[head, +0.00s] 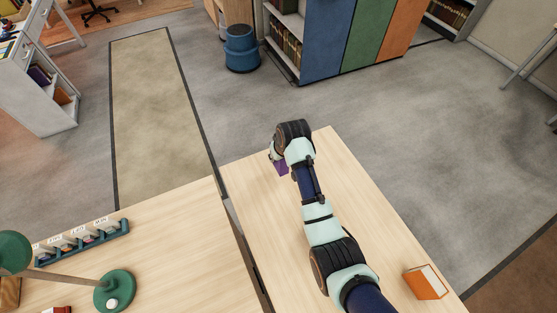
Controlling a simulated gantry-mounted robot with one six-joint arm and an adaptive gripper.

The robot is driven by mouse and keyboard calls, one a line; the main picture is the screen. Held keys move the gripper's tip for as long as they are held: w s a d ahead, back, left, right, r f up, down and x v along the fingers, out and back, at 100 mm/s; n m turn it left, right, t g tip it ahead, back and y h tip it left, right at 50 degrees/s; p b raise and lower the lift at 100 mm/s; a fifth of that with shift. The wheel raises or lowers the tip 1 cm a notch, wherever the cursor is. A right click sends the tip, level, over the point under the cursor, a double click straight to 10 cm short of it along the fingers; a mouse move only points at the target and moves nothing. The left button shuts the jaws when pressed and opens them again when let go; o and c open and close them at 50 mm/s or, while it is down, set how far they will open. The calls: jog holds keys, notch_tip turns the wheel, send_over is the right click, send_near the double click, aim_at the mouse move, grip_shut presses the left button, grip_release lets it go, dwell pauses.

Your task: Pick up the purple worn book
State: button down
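A small purple patch, which looks like the purple book (282,168), shows at the far end of the wooden table (335,160), just left of my arm. Most of it is hidden behind my wrist. My gripper (275,156) is at the same spot, mostly hidden by the wrist. I cannot tell whether its fingers touch the book or whether they are open or shut. How worn the book is cannot be made out.
An orange book (426,282) lies at the table's near right. On the left desk (190,255) stand a green lamp (114,291) and a green rack (83,241) of cards. A blue bin (242,48) stands beyond on the floor.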

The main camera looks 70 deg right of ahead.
notch_tip(320, 180, up, 15)
jog(key=p, duration=0.2)
jog(key=shift+r+p, duration=0.2)
jog(key=shift+p, duration=0.15)
